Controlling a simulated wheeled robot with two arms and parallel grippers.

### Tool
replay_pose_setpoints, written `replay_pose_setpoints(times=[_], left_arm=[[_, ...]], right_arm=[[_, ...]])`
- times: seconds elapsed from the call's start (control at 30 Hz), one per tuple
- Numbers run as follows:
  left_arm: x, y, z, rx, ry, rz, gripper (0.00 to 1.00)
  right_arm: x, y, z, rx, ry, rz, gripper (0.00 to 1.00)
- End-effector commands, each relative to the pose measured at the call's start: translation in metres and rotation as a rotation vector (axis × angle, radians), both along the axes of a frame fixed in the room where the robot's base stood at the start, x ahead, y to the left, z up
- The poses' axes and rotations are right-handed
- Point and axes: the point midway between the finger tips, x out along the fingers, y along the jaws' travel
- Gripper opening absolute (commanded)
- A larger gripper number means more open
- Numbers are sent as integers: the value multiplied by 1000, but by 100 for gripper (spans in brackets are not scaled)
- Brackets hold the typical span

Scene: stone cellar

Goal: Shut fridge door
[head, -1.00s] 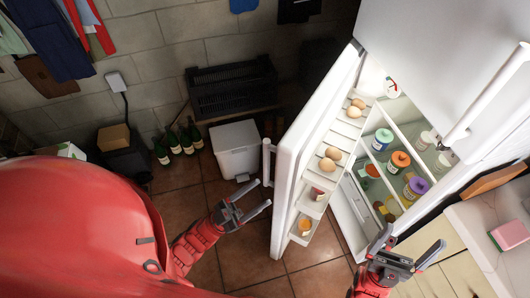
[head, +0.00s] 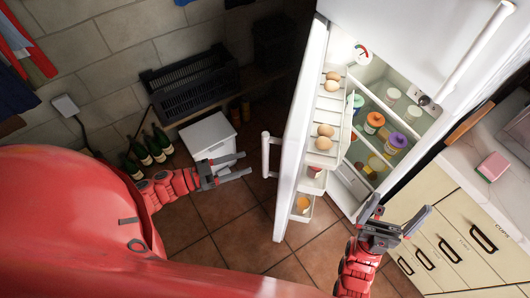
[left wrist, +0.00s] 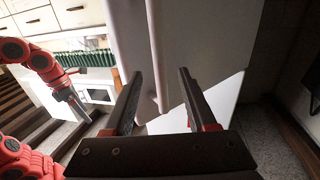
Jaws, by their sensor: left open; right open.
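The white fridge door (head: 292,150) stands wide open in the head view, with eggs and jars on its inner shelves. Its vertical handle (head: 266,153) is on the outer face, on the left. My left gripper (head: 246,164) is open and empty, just left of the handle and apart from it. In the left wrist view the door (left wrist: 190,40) and its handle (left wrist: 156,60) show ahead, beyond the open fingers. My right gripper (head: 400,216) is open and empty, in front of the fridge opening (head: 375,130), to the right of the door.
A white bin (head: 208,135), a black crate (head: 190,80) and several green bottles (head: 148,150) stand by the wall at left. A drawer cabinet (head: 450,235) with a pink sponge (head: 493,166) on its counter is at right. Tiled floor (head: 235,225) lies clear before the door.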

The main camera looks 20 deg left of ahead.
Motion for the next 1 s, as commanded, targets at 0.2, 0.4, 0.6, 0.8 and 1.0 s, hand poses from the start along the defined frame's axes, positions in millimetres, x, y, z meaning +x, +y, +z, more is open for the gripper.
replay_pose_setpoints(times=[0.2, 0.4, 0.6, 0.8, 1.0], left_arm=[[30, -40, 4, -5, -4, -8, 57], [47, -59, 2, -2, -1, -3, 57], [51, -65, 0, -1, 0, -2, 57], [51, -65, 0, -1, 0, -2, 55], [51, -65, 0, -1, 0, -2, 19]], right_arm=[[0, 0, 13, 0, 0, 0, 100], [0, 0, 18, 0, 0, 0, 100], [0, 0, 19, 0, 0, 0, 100], [0, 0, 19, 0, 0, 0, 100], [0, 0, 19, 0, 0, 0, 100]])
